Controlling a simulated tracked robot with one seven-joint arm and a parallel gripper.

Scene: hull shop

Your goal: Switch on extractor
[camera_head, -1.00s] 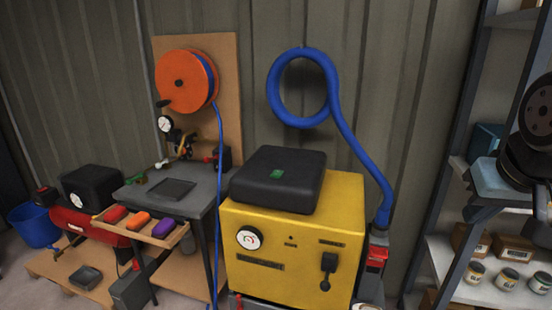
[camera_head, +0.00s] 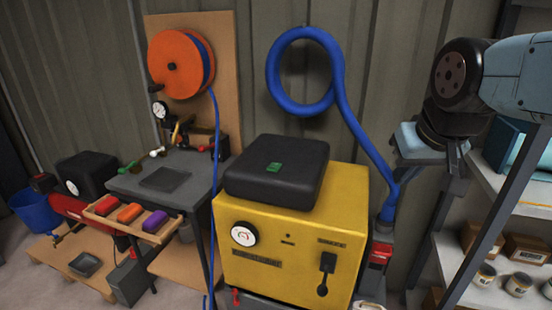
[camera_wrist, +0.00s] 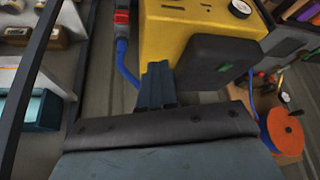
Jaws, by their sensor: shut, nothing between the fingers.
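The yellow extractor unit (camera_head: 290,240) stands in the middle of the head view, with a round white gauge (camera_head: 244,234) and a black lever switch (camera_head: 327,272) on its front. The lever's handle points down. A black box with a green patch (camera_head: 276,175) lies on top. The wrist view shows the yellow unit (camera_wrist: 185,35) upside down; its switch cannot be made out there. My gripper (camera_wrist: 158,68) is shut and empty, to the right of the unit in the head view and apart from it.
A blue hose (camera_head: 358,135) hangs coiled on the wall and runs down to a red fitting (camera_head: 380,255) beside the unit. A shelf rack (camera_head: 500,220) with tins and boxes stands at right. A bench (camera_head: 170,180) and orange reel (camera_head: 176,65) are at left.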

